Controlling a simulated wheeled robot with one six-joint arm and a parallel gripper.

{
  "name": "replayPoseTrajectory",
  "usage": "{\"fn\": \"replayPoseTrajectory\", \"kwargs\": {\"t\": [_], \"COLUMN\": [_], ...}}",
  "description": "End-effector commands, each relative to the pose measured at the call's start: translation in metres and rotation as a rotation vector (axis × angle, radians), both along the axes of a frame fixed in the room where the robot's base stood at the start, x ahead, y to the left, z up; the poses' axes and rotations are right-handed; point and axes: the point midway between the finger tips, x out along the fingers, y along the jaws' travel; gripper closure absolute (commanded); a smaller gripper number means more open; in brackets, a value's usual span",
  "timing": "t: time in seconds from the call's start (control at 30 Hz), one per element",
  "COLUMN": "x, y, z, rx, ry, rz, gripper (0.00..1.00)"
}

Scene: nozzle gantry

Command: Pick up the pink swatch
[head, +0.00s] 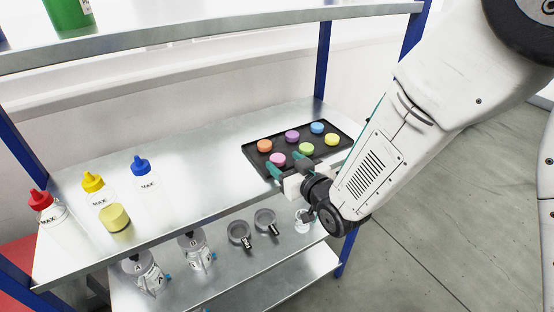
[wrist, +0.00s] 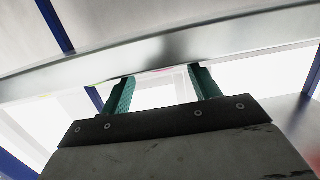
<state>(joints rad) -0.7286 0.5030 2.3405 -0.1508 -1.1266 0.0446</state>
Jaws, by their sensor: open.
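The pink swatch (head: 277,159) is a small round disc on a black tray (head: 252,153) on the upper metal shelf, in the head view. It sits at the front left of the tray. My gripper (head: 287,164) is at the tray's front edge, its two green fingers apart, just right of and near the pink swatch. Whether a finger touches the swatch or tray I cannot tell. In the wrist view the open green fingers (wrist: 160,86) show with nothing between them but the shelf's edge (wrist: 150,55) beyond; the swatch is not clearly visible there.
Orange (head: 264,146), purple (head: 292,137), blue (head: 317,128), green (head: 306,149) and yellow (head: 332,139) swatches share the tray. Red (head: 41,200), yellow (head: 93,182) and blue (head: 140,166) capped bottles stand at the left. The shelf's middle is clear. Blue posts (head: 322,60) stand at the corners.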

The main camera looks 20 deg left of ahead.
Motion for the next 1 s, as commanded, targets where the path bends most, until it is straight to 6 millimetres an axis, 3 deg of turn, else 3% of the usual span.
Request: {"fn": "replayPoseTrajectory", "kwargs": {"t": [0.2,0.53,0.7,1.0], "x": [0.018,0.023,0.023,0.023], "y": [0.026,0.031,0.031,0.031], "z": [-0.007,-0.008,-0.008,-0.007], "rx": [0.000,-0.001,-0.001,-0.001], "ry": [0.000,0.000,0.000,0.000], "rz": [-0.002,-0.002,-0.002,-0.002], "gripper": [0.39,0.39,0.85,0.85]}}
